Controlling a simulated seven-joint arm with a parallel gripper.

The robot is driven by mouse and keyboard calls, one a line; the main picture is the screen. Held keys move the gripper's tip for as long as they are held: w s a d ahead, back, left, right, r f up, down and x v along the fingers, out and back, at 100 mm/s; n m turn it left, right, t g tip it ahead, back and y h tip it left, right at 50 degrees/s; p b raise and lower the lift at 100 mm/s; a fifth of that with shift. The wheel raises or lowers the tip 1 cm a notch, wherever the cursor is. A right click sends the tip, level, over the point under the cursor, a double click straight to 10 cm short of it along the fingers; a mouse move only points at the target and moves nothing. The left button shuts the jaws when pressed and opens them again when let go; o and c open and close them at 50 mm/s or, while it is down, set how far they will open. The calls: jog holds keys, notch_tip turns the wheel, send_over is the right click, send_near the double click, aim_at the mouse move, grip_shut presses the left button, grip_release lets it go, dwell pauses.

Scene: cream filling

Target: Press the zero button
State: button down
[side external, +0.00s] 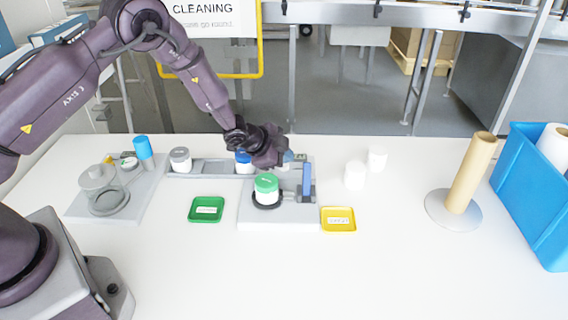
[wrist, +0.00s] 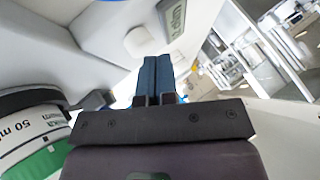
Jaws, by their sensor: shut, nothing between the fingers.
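My gripper (side external: 290,158) is above the back of the white station in the middle of the table. In the wrist view its two blue-grey fingers (wrist: 157,62) are together with nothing between them. A pale round button (wrist: 138,42) on a light housing shows just beyond and left of the fingertips; I cannot tell whether they touch it. Whether this is the zero button is not readable. A small panel with blurred marks (wrist: 173,16) is beside it. The button cannot be made out in the side view.
A white jar with a green lid (side external: 267,187) stands on a black ring close below my gripper. An upright blue part (side external: 306,180) is to its right. A green tray (side external: 206,209) and yellow tray (side external: 338,219) flank the station. The front table is clear.

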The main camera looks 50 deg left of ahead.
jog(key=shift+f, duration=0.3)
jog(key=shift+r, duration=0.15)
dwell(0.5)
jog(key=shift+r, duration=0.75)
jog(key=shift+r, duration=2.45)
